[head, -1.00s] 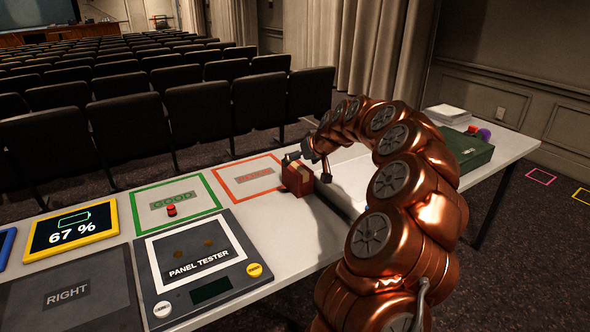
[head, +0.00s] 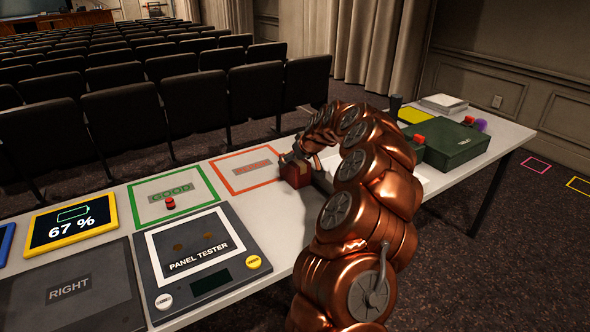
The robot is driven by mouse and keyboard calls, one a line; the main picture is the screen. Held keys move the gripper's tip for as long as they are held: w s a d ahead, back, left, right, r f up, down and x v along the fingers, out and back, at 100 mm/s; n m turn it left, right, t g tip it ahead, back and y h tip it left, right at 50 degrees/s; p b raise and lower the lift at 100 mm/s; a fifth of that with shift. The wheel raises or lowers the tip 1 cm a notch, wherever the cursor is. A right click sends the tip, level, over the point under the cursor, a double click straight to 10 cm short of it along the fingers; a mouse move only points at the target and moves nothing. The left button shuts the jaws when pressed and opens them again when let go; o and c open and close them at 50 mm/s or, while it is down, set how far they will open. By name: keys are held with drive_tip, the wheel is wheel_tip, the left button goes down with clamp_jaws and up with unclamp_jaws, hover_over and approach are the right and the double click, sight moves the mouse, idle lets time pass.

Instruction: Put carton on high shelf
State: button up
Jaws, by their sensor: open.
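A small dark red box (head: 294,175), which looks like the carton, stands on the white table just right of the orange-red framed square. My gripper (head: 299,157) is at its top, open, with the fingers close around or against it. The gripper and arm hide part of the box, so I cannot tell whether the fingers touch it. I cannot make out a high shelf in this view.
The panel tester (head: 203,262), the green framed square (head: 172,196) and the orange-red framed square (head: 250,171) lie left of the box. A green case (head: 456,146), white papers (head: 443,103) and a yellow square (head: 412,115) are at the right end.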

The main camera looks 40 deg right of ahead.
drive_tip(key=shift+w+f, duration=0.2)
drive_tip(key=shift+f, duration=0.05)
drive_tip(key=shift+c, duration=0.2)
drive_tip(key=c, duration=1.3)
drive_tip(key=shift+r, duration=0.15)
